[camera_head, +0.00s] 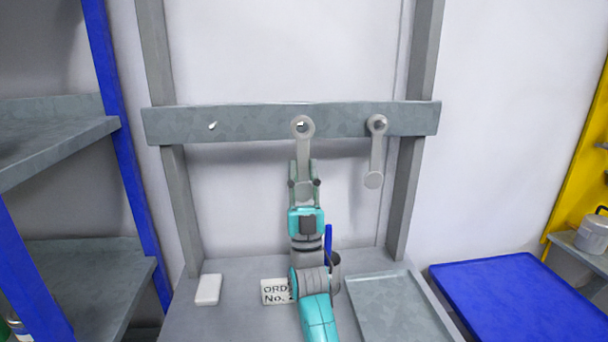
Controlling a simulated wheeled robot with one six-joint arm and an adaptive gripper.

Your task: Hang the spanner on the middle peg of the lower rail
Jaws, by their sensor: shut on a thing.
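A grey spanner (302,147) stands upright in front of the grey rail (255,123), its ring end up at the middle of the rail. The middle peg (301,125) shows inside the ring; I cannot tell how far the peg passes through it. My gripper (304,178) is shut on the spanner's lower part, below the rail. A second spanner (376,160) hangs by its ring on the right peg (379,124). The left peg (212,126) is bare. Only one rail is in view.
Below is a grey bench with a white block (208,290), a card reading "ORD No." (275,291) and a shallow grey tray (432,330). Posts flank the rail. A blue surface (505,295) lies right; grey shelves (60,145) with blue posts stand left.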

